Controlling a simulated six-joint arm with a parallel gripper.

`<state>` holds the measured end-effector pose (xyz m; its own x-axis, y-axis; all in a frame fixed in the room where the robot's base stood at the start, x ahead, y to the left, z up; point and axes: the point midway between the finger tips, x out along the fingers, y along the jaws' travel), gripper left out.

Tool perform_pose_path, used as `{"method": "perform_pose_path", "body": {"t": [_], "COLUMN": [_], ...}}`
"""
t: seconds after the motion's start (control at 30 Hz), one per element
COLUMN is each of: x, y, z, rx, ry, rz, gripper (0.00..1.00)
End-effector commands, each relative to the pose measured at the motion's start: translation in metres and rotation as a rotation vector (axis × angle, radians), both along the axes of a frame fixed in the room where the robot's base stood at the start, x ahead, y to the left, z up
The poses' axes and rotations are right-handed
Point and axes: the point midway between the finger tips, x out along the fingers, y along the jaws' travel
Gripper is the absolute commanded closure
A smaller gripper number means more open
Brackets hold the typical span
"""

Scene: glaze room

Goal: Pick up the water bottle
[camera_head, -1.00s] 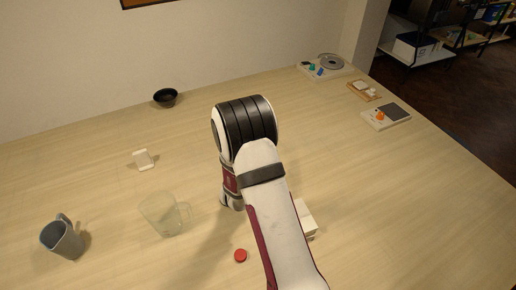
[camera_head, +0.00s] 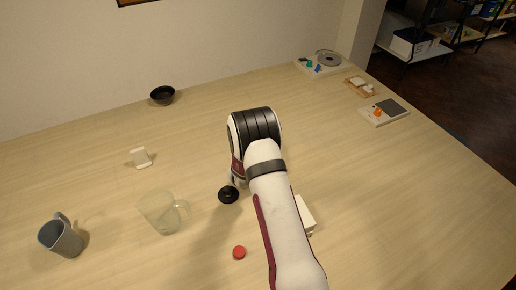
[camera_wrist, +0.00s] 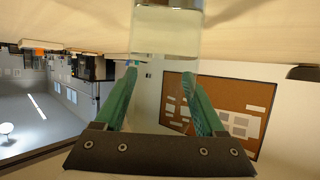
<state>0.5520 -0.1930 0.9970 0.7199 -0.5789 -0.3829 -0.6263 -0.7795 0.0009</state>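A clear vessel with pale liquid (camera_wrist: 167,35), probably the water bottle, shows at the top of the wrist view, in line with the gap between my fingers. My gripper (camera_wrist: 160,72) has two green fingers standing apart there; I see no firm contact with the vessel. In the head view my arm hides the fingers and I cannot make out the bottle's body. A black round thing (camera_head: 228,195) shows just beside the end of my arm; whether it is part of the bottle I cannot tell.
A glass jug (camera_head: 160,215) and a grey mug (camera_head: 66,240) stand to the left. A red disc (camera_head: 239,252) lies in front, and a white box (camera_head: 306,212) is partly behind my arm. A black bowl (camera_head: 162,95) and small white stand (camera_head: 140,157) are further back.

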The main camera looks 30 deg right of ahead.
Motion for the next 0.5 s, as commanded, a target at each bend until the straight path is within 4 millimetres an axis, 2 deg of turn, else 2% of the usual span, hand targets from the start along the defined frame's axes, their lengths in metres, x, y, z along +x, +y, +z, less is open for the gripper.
{"method": "perform_pose_path", "body": {"t": [0.03,0.23,0.5], "x": [-0.0001,-0.0001,0.0001], "y": [0.0001,0.0001,0.0000], "z": [0.0000,0.0001,0.0013], "rx": [0.000,0.000,-0.001], "ry": [0.000,0.000,-0.001], "rz": [0.000,0.000,0.000], "gripper": [0.59,0.95,0.97]}}
